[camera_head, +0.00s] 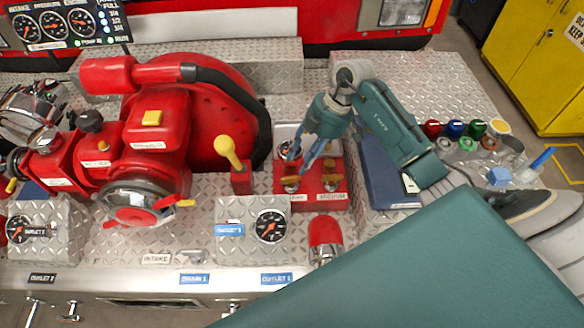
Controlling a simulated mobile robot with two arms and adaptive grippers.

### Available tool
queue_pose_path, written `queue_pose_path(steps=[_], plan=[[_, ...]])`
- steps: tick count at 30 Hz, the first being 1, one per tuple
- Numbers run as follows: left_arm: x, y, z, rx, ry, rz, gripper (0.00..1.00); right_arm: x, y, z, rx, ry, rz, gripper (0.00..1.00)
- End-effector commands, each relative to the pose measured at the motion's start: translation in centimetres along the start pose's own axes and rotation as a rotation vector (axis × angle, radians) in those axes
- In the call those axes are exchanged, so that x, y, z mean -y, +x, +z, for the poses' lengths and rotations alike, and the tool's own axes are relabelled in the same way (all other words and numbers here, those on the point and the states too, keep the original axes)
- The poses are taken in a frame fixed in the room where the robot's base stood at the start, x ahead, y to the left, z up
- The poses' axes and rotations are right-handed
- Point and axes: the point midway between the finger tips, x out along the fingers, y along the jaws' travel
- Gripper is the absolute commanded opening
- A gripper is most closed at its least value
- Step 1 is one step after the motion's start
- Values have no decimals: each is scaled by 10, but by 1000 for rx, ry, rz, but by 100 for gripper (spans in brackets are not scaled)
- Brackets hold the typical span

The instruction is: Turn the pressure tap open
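A red block (313,203) near the middle carries two small brass taps side by side. The left tap (290,184) and the right tap (331,182) each have a small label below. The right label seems to read "VACUUM"; the left one is too small to read surely. My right gripper (305,166) points down just above and behind the taps, its two blue fingers apart. I see nothing between them. Whether a fingertip touches a tap cannot be told. My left gripper is not in view.
A red pump (157,118) with a yellow-knobbed lever (228,150) stands left of the taps. A pressure gauge (270,226) and a red-domed part (325,236) sit in front. A blue box (385,185) and several coloured caps (454,129) lie to the right.

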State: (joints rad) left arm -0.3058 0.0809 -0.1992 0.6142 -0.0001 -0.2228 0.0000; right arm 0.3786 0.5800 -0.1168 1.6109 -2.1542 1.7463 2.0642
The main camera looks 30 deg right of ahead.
Motion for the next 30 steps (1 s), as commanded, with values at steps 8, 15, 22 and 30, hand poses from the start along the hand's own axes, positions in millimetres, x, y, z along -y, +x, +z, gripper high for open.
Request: queue_pose_path(steps=[8,15,22,30], plan=[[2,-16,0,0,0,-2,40,2,52,-2,-2,2,-5,35],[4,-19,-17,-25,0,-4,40,0,76,-1,-1,0,-1,35],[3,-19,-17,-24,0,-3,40,0,78,0,-1,-2,0,35],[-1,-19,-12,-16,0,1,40,0,78,0,-1,-1,0,0]])
